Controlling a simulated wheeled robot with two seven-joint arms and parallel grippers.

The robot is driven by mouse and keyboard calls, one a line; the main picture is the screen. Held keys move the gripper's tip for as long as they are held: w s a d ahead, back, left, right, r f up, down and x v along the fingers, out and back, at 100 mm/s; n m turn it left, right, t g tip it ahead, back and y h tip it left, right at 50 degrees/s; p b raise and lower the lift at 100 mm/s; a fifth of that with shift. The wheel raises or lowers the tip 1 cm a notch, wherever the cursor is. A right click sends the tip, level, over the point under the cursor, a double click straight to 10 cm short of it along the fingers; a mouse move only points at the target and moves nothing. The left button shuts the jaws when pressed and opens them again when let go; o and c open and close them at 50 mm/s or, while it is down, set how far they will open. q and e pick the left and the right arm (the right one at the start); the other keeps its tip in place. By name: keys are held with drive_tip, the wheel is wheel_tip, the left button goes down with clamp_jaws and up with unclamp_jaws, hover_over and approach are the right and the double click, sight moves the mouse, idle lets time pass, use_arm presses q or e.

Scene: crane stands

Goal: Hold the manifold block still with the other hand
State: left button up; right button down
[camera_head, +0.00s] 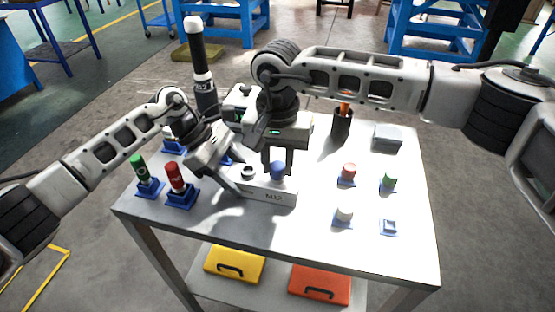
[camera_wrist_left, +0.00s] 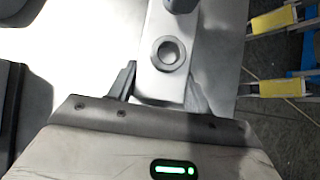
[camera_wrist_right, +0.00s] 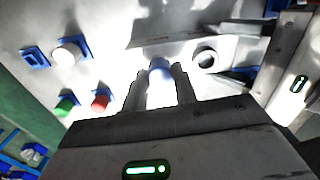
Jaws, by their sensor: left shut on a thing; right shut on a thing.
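The pale manifold block (camera_head: 253,190), marked M12, lies on the table. Its open round port (camera_wrist_left: 168,52) shows in the left wrist view. My left gripper (camera_head: 233,178) is shut on the block's left end, with one finger along each side. My right gripper (camera_head: 278,164) is shut on a blue-and-white plug (camera_wrist_right: 160,82) at the block's other end. The plug's blue part (camera_head: 278,171) shows just above the block's top. I cannot tell whether it is fully seated.
Green (camera_head: 138,168) and red (camera_head: 175,177) plugs stand in blue holders at left. Red (camera_head: 348,171), green (camera_head: 390,180) and white (camera_head: 344,213) plugs stand at right, near an empty blue holder (camera_head: 389,228). A black cup (camera_head: 342,127) and grey box (camera_head: 388,137) are behind.

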drive_tip(key=shift+m, duration=1)
drive_tip(key=c, duration=1)
unclamp_jaws()
drive_tip(key=shift+c, duration=0.2)
drive_tip(key=shift+r, duration=2.55)
wheel_tip(320, 180, up, 12)
